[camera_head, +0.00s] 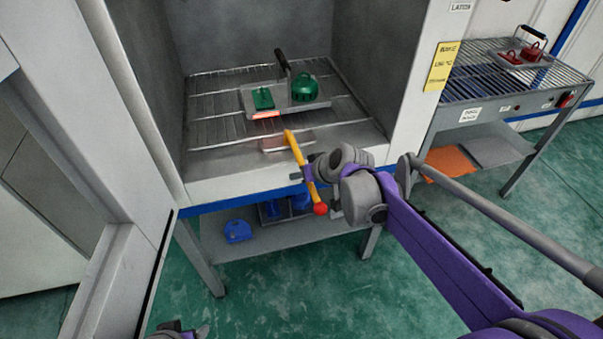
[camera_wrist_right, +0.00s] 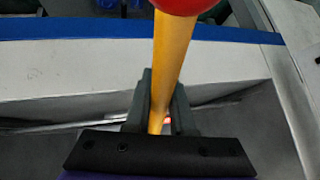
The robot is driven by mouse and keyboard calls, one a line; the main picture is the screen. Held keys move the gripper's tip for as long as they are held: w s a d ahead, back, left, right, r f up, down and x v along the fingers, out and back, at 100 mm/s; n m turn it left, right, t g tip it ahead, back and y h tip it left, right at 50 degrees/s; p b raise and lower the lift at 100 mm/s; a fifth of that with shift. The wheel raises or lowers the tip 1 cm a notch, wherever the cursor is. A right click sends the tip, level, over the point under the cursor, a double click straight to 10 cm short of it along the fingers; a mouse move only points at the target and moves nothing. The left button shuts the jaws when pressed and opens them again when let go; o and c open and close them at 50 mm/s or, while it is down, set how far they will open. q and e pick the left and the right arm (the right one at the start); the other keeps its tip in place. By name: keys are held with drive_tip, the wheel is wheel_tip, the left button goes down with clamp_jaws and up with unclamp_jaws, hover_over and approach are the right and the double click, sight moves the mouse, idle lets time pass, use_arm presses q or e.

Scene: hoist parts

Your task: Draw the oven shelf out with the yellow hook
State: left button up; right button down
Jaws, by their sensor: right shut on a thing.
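The oven shelf (camera_head: 210,132) is a wire rack inside the open grey oven chamber. My right gripper (camera_head: 308,173) is shut on the hook's shaft (camera_wrist_right: 172,60). My left gripper (camera_head: 180,331) barely shows at the bottom edge.
The open oven door (camera_head: 125,110) stands at the left. A lower shelf (camera_head: 275,230) under the oven holds blue parts. A side table (camera_head: 485,90) with a slatted top and red parts stands at the right. The green floor in front is clear.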

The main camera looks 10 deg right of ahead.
drive_tip(key=shift+s, duration=0.15)
drive_tip(key=shift+s+f, duration=0.15)
drive_tip(key=shift+s, duration=0.55)
drive_tip(key=shift+s, duration=0.15)
drive_tip(key=s+p, duration=0.3)
drive_tip(key=s, duration=0.9)
drive_tip(key=shift+d+p, duration=0.2)
drive_tip(key=shift+p, duration=0.1)
idle(0.6)
drive_tip(key=shift+s, duration=0.1)
drive_tip(key=s+p, duration=0.5)
drive_tip(key=s, duration=0.6)
drive_tip(key=shift+s+d+p, duration=0.2)
drive_tip(key=shift+s+p, duration=0.15)
drive_tip(key=shift+s, duration=0.05)
idle(0.5)
